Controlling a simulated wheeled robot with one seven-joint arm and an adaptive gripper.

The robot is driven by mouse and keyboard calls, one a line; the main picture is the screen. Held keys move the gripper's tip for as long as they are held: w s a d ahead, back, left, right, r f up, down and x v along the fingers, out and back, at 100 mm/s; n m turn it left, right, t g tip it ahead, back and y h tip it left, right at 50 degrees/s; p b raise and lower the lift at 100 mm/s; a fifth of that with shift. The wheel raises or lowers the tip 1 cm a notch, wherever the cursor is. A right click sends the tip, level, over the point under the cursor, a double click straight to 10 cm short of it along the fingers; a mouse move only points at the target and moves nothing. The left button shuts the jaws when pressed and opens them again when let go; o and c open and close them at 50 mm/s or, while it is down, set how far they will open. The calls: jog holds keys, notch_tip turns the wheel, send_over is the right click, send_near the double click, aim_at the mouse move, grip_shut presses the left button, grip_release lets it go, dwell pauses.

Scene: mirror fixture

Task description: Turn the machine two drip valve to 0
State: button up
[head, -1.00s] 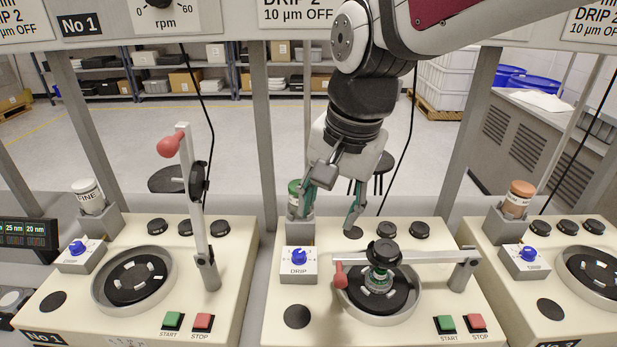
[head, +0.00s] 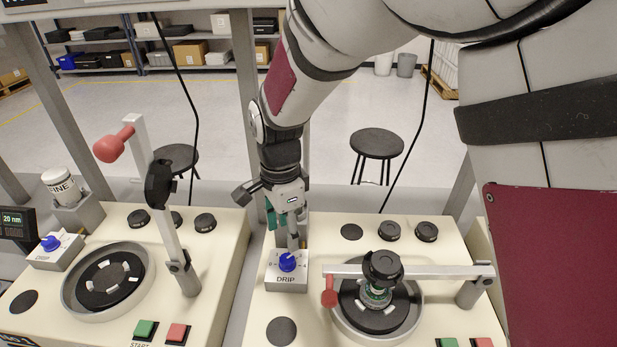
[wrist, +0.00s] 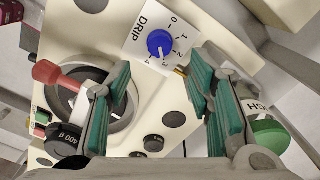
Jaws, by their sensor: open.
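The machine two drip valve is a blue knob (head: 287,260) on a white box marked DRIP (head: 286,280). In the wrist view the knob (wrist: 160,42) lies beyond the fingertips, with a scale from 0 to 4 around it. Its white pointer mark seems to face the 3 side, away from 0. My gripper (head: 285,232) points down just behind and above the knob in the head view. In the wrist view my gripper (wrist: 163,72) has its green-padded fingers wide apart with nothing between them. The fingers do not seem to touch the knob.
A lever arm (head: 430,270) with a red handle (head: 329,291) spans the round plate right of the valve. A green-capped bottle (wrist: 268,137) stands close to the right finger in the wrist view. Machine one (head: 215,260) is at left. Black knobs (head: 390,231) sit behind.

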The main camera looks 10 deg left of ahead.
aim_at(287, 259)
notch_tip(287, 259, down, 9)
jog(key=shift+r, duration=0.2)
jog(key=shift+c, duration=0.6)
grip_shut()
